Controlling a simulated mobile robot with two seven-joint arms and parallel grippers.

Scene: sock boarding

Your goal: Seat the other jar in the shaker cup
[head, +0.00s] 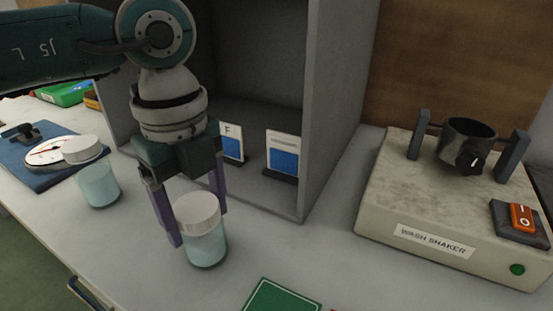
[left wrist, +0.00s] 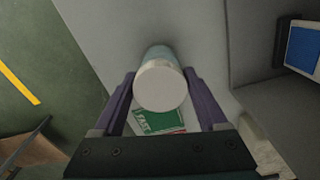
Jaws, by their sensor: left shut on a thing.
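A jar with a white lid and pale blue contents (head: 205,247) is between the purple fingers of my left gripper (head: 197,222). The gripper is shut on it, and the jar is upright; I cannot tell whether its base touches the table. In the left wrist view the jar's lid (left wrist: 160,87) shows between the fingers (left wrist: 160,98). A second, similar jar (head: 98,187) stands on the table to the left, with a white lid (head: 83,149). The dark shaker cup (head: 466,141) sits between two posts on the wash shaker (head: 385,203). My right gripper is not in view.
A grey open cabinet (head: 318,120) stands behind my left gripper, with two blue-and-white cards (head: 283,152) inside. A green card (head: 283,297) lies at the front of the table. A dial on a blue base (head: 25,172) is at the left. The shaker has an orange switch (head: 522,217).

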